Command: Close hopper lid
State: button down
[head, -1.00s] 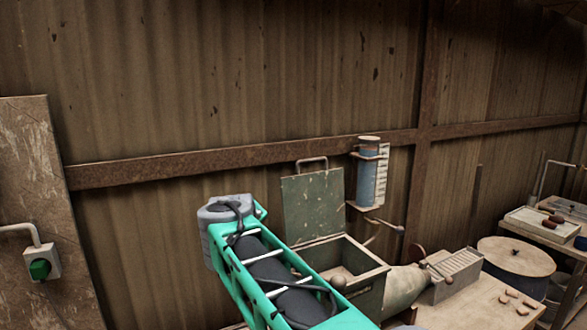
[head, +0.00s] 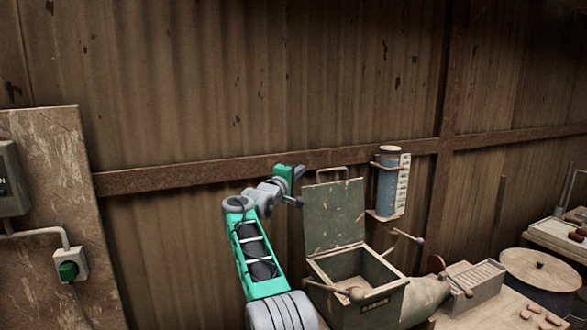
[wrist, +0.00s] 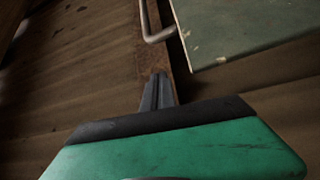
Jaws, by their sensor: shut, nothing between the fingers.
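The hopper lid (head: 334,217) is a worn green panel standing upright, open, at the back of the hopper box (head: 380,304). A bent metal handle (head: 346,170) sits on the lid's top edge. The hopper's top is open and its inside shows. My gripper (head: 299,172) is up at the left of the lid's top edge, close to the handle. In the wrist view my shut, empty fingers (wrist: 158,90) point toward the wall, with the lid (wrist: 245,30) at upper right and the handle (wrist: 148,25) just ahead. I cannot tell whether they touch.
A blue gauge cylinder (head: 387,185) hangs on the wall right of the lid. A round wooden-topped drum (head: 540,268) and small tiles are at right.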

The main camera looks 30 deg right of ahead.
jog(key=shift+s+d+f, duration=0.15)
jog(key=shift+s+d, duration=1.15)
jog(key=shift+d, duration=0.1)
jog(key=shift+f+b, duration=0.1)
jog(key=shift+b, duration=0.25)
